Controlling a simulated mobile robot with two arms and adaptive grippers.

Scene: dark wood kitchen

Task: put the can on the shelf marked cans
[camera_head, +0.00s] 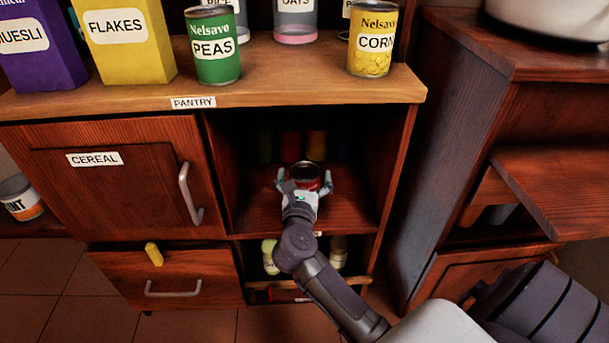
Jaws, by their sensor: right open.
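My right gripper (304,186) reaches into the dark open compartment (354,208) under the pantry top. Its fingers are open on either side of a red can (306,173), which stands upright near the middle of the compartment floor. Whether the fingers touch the can I cannot tell. Behind it, a row of dim cans, green, red (290,146), yellow (316,146) and blue, stands at the back. A small label on the compartment's front edge is mostly hidden by my arm. A green PEAS can (214,50) and a yellow CORN can (372,42) stand on the pantry top. My left gripper is out of view.
The CEREAL door (120,190) is shut at the left, with a drawer (170,278) below. Jars (270,257) stand on a lower shelf. MUESLI and FLAKES (125,40) boxes are on the top. A paint can (20,198) sits far left.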

